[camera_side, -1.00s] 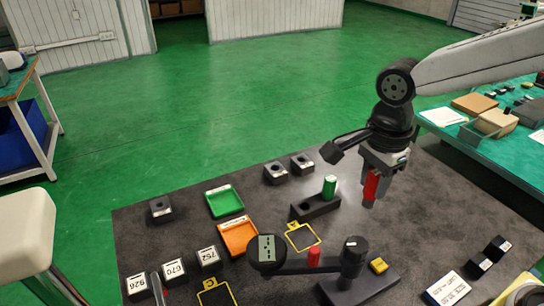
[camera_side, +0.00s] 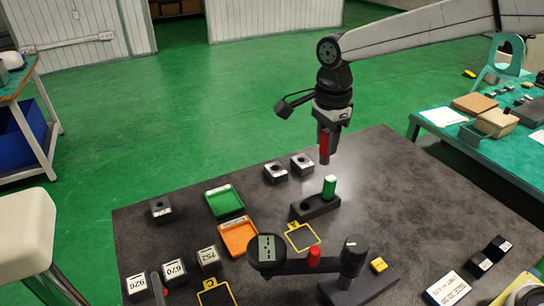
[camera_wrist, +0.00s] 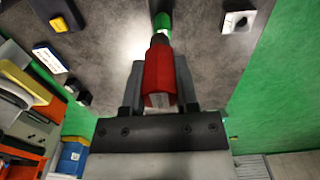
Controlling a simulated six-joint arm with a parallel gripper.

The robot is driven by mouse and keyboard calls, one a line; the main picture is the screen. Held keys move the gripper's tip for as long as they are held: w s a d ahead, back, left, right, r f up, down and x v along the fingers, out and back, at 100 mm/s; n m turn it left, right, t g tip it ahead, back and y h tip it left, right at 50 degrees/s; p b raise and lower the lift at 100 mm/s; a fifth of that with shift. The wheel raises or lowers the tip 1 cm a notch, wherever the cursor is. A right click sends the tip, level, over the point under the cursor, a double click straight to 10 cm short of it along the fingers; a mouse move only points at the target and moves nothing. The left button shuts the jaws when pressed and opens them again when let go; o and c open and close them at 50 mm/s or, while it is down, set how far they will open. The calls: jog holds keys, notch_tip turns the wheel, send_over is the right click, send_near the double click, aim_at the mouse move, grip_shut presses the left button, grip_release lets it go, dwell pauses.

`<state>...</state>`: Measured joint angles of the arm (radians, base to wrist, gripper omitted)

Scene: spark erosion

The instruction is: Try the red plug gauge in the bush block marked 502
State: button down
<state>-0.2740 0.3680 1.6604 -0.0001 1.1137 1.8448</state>
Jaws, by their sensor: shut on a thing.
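My gripper (camera_side: 326,138) is shut on the red plug gauge (camera_side: 324,146) and holds it in the air, roughly upright, above the back of the dark table. In the wrist view the red plug gauge (camera_wrist: 158,72) sits between my fingers, its dark end pointing away. Two dark bush blocks with light labels, a left one (camera_side: 275,172) and a right one (camera_side: 302,164), stand behind the gauge stand. Another bush block (camera_side: 160,208) stands at the left. The number 502 is not readable on any of them. One block also shows in the wrist view (camera_wrist: 231,23).
A green plug gauge (camera_side: 329,187) stands in a black stand (camera_side: 305,211). Green (camera_side: 224,201) and orange (camera_side: 238,236) trays lie left of it. Labelled blocks 926 (camera_side: 138,287), 670 and 752 and a dial indicator (camera_side: 268,250) are in front. The table's back right is clear.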

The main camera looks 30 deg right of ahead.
jog(key=w+d+f, duration=0.2)
jog(key=w, duration=0.5)
jog(key=w+d+f, duration=0.3)
jog(key=w, duration=0.5)
jog(key=shift+w+f, duration=0.2)
jog(key=shift+f, duration=0.3)
jog(key=shift+f, duration=2.45)
jog(key=shift+f, duration=0.6)
jog(key=shift+r, duration=0.1)
jog(key=shift+r, duration=1.9)
